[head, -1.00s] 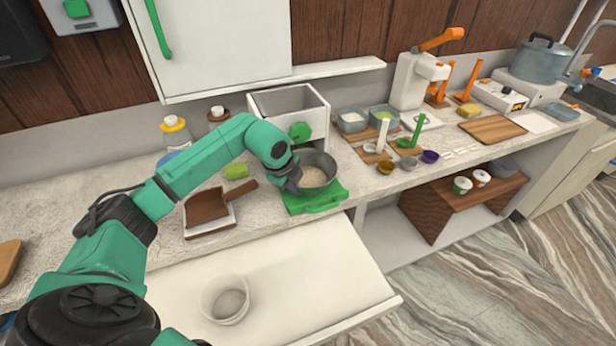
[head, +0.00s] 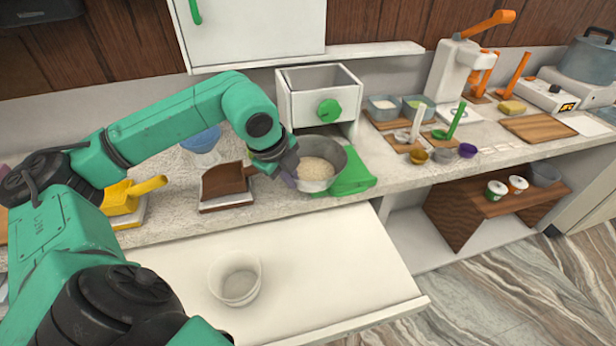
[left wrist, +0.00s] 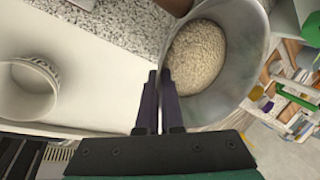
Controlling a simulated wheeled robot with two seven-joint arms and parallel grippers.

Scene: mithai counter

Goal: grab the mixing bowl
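The mixing bowl (head: 335,178) is grey metal with pale, grainy contents (head: 316,169). It overlaps the left part of the green scale (head: 355,172) in the head view; a small gap below it cannot be made out. My left gripper (head: 286,168) is at the bowl's left rim. In the left wrist view the two dark fingers (left wrist: 160,100) are close together at the bowl's wall (left wrist: 245,50), pinching the rim, though the contact is partly hidden. My right gripper is not in view.
A white cup (head: 236,280) stands on the lower white surface (head: 330,262) in front. A white box with a green knob (head: 318,106) stands behind. Small bowls and tools are to the right.

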